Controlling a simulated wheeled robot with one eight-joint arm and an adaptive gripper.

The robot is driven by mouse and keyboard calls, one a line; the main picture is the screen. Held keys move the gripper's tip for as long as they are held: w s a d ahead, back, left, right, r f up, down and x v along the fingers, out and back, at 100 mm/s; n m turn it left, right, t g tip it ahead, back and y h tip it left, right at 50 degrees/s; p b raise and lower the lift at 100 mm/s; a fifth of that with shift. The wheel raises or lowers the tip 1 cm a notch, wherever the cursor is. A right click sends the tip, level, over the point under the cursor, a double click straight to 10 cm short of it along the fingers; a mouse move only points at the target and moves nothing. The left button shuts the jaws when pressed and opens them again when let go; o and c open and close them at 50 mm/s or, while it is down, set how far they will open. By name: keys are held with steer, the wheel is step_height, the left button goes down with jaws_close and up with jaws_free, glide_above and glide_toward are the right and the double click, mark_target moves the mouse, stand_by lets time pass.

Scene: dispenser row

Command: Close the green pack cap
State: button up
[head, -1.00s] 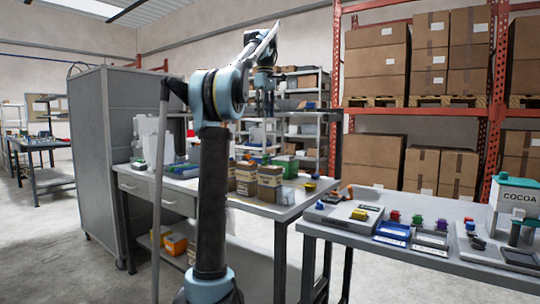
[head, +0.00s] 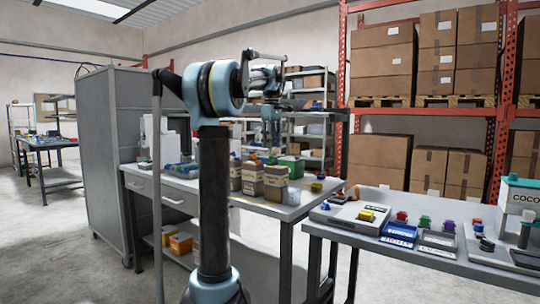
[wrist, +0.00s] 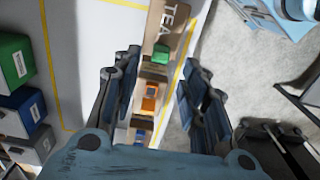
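Whether that cap is open or pressed down cannot be told. An orange cap (wrist: 149,98) and a blue cap (wrist: 140,136) sit on packs in the same row. My gripper (wrist: 161,70) is open and empty, its fingers apart on either side of the row. In the head view, my gripper (head: 270,140) hangs above the row of brown packs (head: 275,183) on the grey table.
Green and blue boxes (wrist: 14,62) stand left of the row in the wrist view. In the head view, a second table (head: 400,262) at right holds coloured blocks, trays and a cocoa dispenser (head: 520,195). A grey cabinet (head: 105,160) stands at left.

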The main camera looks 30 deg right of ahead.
mark_target(272, 158)
steer(key=shift+f, duration=2.4)
steer(key=shift+c, duration=0.2)
jaws_close()
